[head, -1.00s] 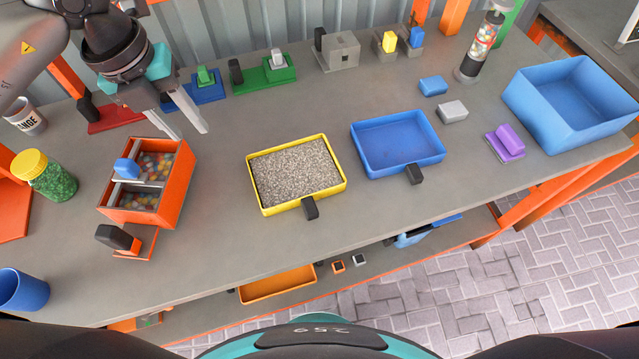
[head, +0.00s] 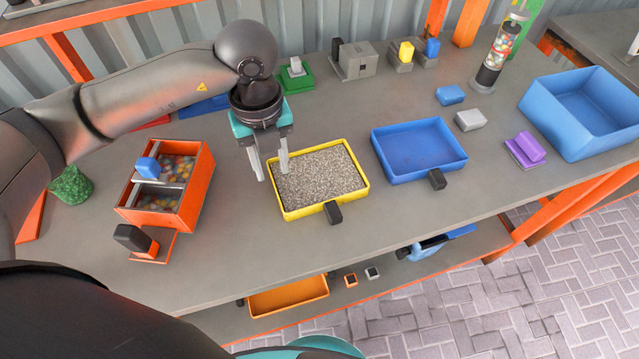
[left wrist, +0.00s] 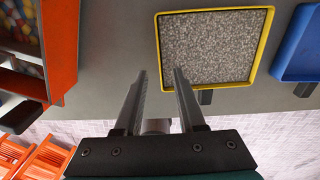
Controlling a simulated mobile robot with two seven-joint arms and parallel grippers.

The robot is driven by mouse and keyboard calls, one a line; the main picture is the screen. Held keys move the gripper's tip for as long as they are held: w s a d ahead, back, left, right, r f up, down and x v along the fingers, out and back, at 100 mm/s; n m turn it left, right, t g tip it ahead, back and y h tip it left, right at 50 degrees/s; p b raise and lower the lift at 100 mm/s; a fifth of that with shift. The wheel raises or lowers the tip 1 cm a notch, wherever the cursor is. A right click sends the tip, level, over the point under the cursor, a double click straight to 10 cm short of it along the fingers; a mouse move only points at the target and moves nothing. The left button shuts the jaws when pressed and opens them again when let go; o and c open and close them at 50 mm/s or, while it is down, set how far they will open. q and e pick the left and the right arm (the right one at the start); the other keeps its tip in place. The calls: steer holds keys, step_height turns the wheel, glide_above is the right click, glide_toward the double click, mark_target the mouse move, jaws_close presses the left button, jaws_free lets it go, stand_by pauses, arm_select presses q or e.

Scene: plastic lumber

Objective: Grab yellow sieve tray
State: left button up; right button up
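The yellow sieve tray (head: 296,214) lies on the grey workbench, filled with grey-beige granules, its black handle (head: 333,212) towards the front edge. It also shows in the left wrist view (left wrist: 269,42), ahead and to the right of the fingers. My left gripper (head: 272,177) hangs by the tray's left rim, fingers pointing down. Whether a fingertip touches the rim I cannot tell. My right gripper is out of view.
A blue tray (head: 462,155) lies just right of the yellow one. An orange box (head: 190,198) with coloured pieces stands to the left, a black-handled orange part (head: 150,246) before it. A large blue bin (head: 572,147) is at the right. The bench front between is clear.

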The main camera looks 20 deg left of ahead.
arm_select(q)
step_height(320, 180, down, 6)
steer(key=shift+s+f+b, duration=0.15)
steer(key=shift+f+b, duration=0.1)
steer(key=shift+b, duration=0.15)
jaws_close()
steer(key=shift+r, duration=0.1)
stand_by(1.3)
